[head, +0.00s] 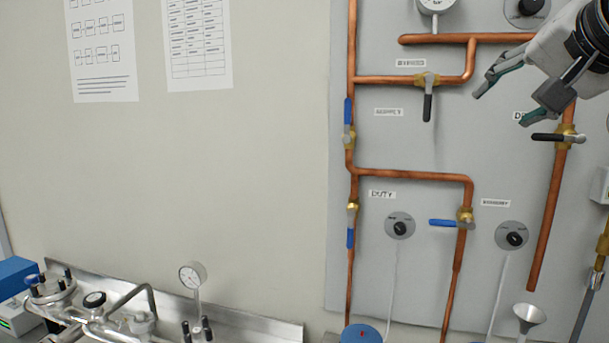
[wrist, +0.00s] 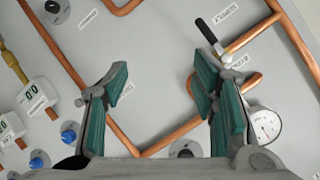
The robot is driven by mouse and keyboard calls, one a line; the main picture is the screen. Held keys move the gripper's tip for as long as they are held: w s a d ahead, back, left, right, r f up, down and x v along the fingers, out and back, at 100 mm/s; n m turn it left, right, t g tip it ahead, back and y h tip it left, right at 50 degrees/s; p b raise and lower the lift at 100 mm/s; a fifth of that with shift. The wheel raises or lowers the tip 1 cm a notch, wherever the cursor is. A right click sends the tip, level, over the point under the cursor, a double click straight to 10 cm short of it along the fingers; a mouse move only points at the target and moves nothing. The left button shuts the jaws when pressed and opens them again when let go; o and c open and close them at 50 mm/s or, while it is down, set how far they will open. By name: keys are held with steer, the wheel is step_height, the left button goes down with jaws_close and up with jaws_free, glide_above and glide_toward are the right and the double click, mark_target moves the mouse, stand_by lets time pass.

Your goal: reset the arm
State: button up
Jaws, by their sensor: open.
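My gripper (head: 500,97) is at the upper right of the head view, in front of the grey pipe panel (head: 420,260). Its fingers are apart and nothing is between them. In the wrist view the two green-padded fingers (wrist: 160,105) also stand apart, with the panel and copper pipes behind them. A black-handled valve (head: 427,95) hangs handle-down left of the gripper. Another black-handled valve (head: 562,137), with its handle level, sits just below the gripper. Whether the fingers touch anything on the panel is hard to tell; they look apart from it.
Blue-handled valves (head: 348,125) and a level blue handle (head: 445,222) sit lower on the panel. Round knobs (head: 400,226) are below. A metal vessel assembly with a gauge (head: 193,275) stands at the lower left. The wall at left, with paper sheets (head: 198,45), is clear.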

steer(key=s+a+f+n+g, duration=0.2)
steer(key=s+f, duration=0.4)
steer(key=f, duration=0.3)
steer(key=s+a+f+n+g, duration=0.3)
steer(key=s+a+f+n, duration=0.1)
steer(key=f, duration=0.6)
steer(key=s+a+f+n+g+y, duration=0.1)
steer(key=s+a+f+n+g, duration=0.2)
steer(key=s+f, duration=0.4)
step_height(320, 180, down, 3)
steer(key=shift+s+f, duration=0.2)
steer(key=shift+s, duration=0.1)
steer(key=shift+a, duration=0.1)
steer(key=shift+c, duration=0.4)
